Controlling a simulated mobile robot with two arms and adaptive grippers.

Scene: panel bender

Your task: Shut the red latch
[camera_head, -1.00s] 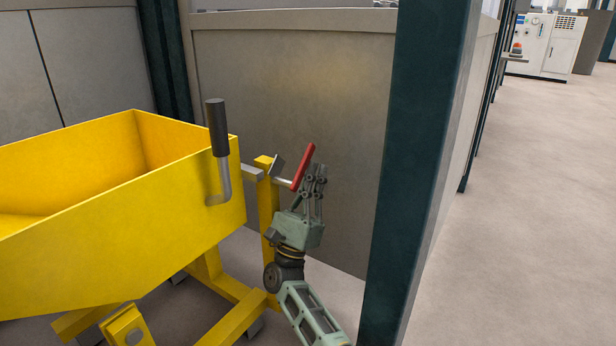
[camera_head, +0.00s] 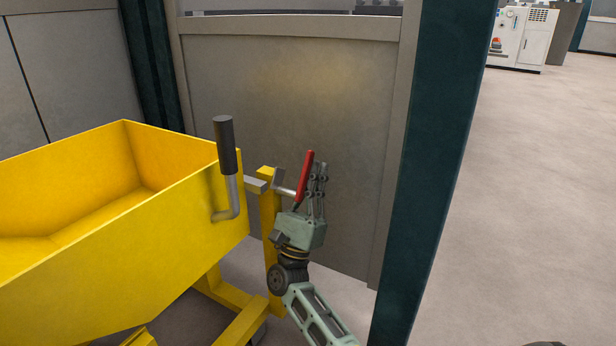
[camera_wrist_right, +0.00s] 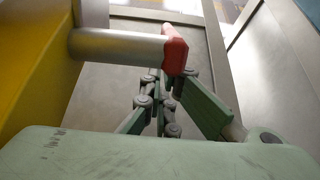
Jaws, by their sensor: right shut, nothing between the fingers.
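The red latch (camera_head: 306,176) is a red handle on a grey metal rod at the top of a yellow post (camera_head: 268,215), beside the yellow tipping bin (camera_head: 120,225). It stands nearly upright, leaning slightly right at its top. My right gripper (camera_head: 322,168) is shut and empty, just right of the latch. In the right wrist view the red latch end (camera_wrist_right: 174,50) is close above my fingers (camera_wrist_right: 160,90); I cannot tell whether they touch. My left gripper is not in view.
A black-gripped bent handle (camera_head: 225,150) rises from the bin's near corner. A grey panel wall (camera_head: 340,110) stands behind, and a dark teal pillar (camera_head: 432,150) stands right of my arm. Open floor (camera_head: 540,200) lies beyond the pillar.

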